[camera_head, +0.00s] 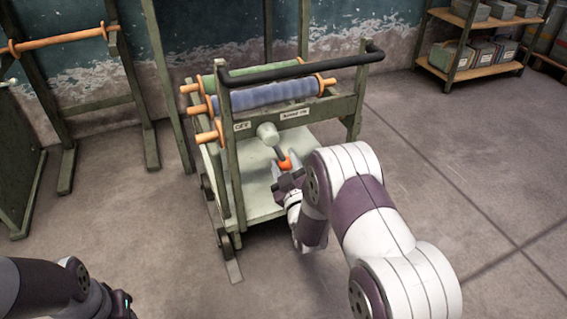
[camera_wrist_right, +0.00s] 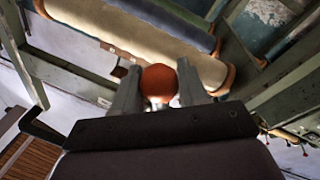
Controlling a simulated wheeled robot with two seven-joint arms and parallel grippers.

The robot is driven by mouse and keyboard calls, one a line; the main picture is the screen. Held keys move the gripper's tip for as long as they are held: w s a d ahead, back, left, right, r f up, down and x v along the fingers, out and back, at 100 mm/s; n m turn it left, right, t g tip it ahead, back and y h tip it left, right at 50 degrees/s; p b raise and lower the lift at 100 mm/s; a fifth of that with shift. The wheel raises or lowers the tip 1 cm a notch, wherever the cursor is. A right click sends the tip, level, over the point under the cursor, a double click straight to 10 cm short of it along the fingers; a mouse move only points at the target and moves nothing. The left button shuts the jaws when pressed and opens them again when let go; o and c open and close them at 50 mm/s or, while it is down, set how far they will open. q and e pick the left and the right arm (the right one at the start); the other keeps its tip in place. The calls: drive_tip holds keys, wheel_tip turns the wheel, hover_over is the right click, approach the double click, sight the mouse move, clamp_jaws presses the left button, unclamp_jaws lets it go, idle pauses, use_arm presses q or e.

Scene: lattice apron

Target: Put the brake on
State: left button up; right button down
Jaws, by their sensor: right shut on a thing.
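The brake lever on the cart has a pale round hub (camera_head: 267,132), a short dark shaft and an orange-red knob (camera_head: 286,164). The lever slants down and to the right from its hub. My right gripper (camera_head: 281,170) is shut on the knob; in the right wrist view the knob (camera_wrist_right: 158,83) sits between the two grey fingers. A label reading OFF (camera_head: 242,126) is left of the hub, and a second label (camera_head: 294,114), seemingly about the brake being on, is up and to the right. Of my left arm only dark links show at lower left; its gripper is out of frame.
The green-framed cart (camera_head: 238,185) carries rolls of blue (camera_head: 265,96) and green cloth and a black push handle (camera_head: 300,66). A shelf with boxes (camera_head: 478,52) is at the back right. The floor right of the cart is clear.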

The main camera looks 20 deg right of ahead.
drive_tip(key=shift+r, duration=0.15)
drive_tip(key=c, duration=0.9)
unclamp_jaws()
drive_tip(key=s+a+f+p, duration=0.1)
drive_tip(key=s+p, duration=0.4)
drive_tip(key=s, duration=0.7)
drive_tip(key=shift+s+f, duration=0.25)
drive_tip(key=shift+f, duration=0.2)
drive_tip(key=shift+a, duration=0.1)
